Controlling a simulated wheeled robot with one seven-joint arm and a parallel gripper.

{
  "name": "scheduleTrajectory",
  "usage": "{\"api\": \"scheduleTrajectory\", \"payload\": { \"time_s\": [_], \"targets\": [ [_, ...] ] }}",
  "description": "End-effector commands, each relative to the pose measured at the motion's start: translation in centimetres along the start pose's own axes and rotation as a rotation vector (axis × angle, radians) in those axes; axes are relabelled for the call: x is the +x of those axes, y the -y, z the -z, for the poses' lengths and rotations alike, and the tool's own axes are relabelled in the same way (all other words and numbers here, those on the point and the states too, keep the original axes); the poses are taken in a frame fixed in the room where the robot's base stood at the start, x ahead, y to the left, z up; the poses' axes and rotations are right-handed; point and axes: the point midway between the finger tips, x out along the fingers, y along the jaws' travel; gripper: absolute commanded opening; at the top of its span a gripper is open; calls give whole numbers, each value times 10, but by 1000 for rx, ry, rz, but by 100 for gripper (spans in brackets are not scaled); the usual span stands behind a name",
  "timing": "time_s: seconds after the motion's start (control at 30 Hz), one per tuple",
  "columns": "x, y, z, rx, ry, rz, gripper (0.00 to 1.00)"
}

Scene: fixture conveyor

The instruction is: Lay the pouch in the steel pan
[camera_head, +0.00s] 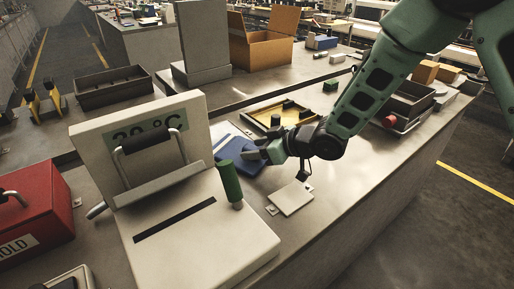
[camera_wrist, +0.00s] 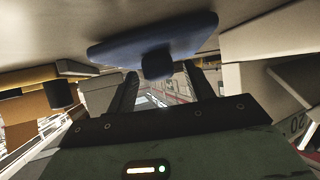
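The blue pouch (camera_head: 235,148) lies on the bench behind the green handle, partly hidden by my gripper. In the wrist view the blue pouch (camera_wrist: 120,42) appears flat, with a dark round knob (camera_wrist: 157,66) on it. My gripper (camera_head: 253,153) is low beside the pouch. In the wrist view its two fingers (camera_wrist: 163,78) stand apart, on either side of the knob, with gaps visible; I see no grip. A grey metal tray (camera_head: 425,88) stands at the right behind my arm. I cannot tell for sure that it is the steel pan.
A white press-like fixture (camera_head: 200,235) with a green upright handle (camera_head: 230,183) stands close in front. A yellow-rimmed tray (camera_head: 262,106) lies behind my gripper. A white plate (camera_head: 290,198) lies nearer. A red box (camera_head: 35,205) is at left, a dark bin (camera_head: 113,97) behind.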

Motion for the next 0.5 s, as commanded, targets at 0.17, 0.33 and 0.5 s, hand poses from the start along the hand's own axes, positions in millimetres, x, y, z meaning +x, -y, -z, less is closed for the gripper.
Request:
{"api": "scheduleTrajectory", "payload": {
  "time_s": [0.17, 0.33, 0.5],
  "targets": [
    [0, 0, 0, 0, 0, 0, 52],
    [-6, -1, 3, 0, 0, -1, 52],
    [-34, -2, 3, 0, 0, -4, 52]
  ]
}}
